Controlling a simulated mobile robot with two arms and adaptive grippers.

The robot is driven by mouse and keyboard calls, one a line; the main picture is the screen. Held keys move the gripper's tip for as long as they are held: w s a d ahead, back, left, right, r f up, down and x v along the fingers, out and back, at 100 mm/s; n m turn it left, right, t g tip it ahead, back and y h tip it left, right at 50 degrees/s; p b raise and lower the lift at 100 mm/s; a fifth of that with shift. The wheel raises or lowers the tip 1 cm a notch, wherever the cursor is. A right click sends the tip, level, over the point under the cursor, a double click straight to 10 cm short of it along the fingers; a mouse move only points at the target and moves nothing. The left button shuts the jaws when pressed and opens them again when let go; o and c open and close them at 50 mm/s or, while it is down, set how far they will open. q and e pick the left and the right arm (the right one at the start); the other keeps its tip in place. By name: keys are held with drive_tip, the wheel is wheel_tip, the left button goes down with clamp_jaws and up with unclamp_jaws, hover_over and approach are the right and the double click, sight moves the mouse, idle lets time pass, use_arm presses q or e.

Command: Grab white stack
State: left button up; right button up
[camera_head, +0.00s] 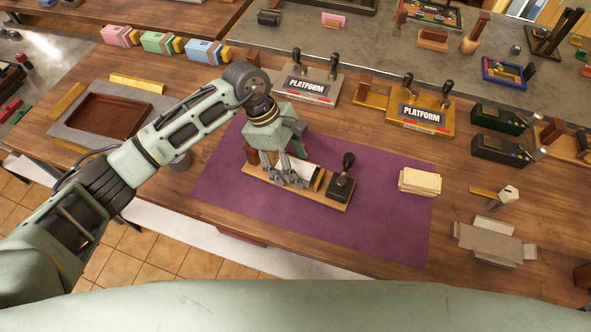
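A white stack (297,169) lies in a wooden press fixture (325,201) on the purple mat (375,235). It is partly hidden by my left gripper (287,180), which comes down over it from above. The fingers are right at the stack, but I cannot tell whether they are closed on it. The fixture has a dark block with a black-knobbed handle (348,162) at its right end. A cream stack of sheets or cards (420,181) lies at the mat's right edge, apart from the gripper. My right gripper is not in view.
Two signs marked PLATFORM (307,84) (422,117) with black handles stand behind the mat. Black boxes (500,148) and a grey-beige flat piece (492,242) lie at right. A brown tray (108,116) is at left. The mat's front right is clear.

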use_arm(q)
drive_tip(key=shift+f, duration=0.1)
drive_tip(key=shift+c, duration=0.4)
drive_tip(key=shift+s+f, duration=0.1)
drive_tip(key=shift+s, duration=0.05)
drive_tip(key=c, duration=1.2)
drive_tip(key=shift+c, duration=0.2)
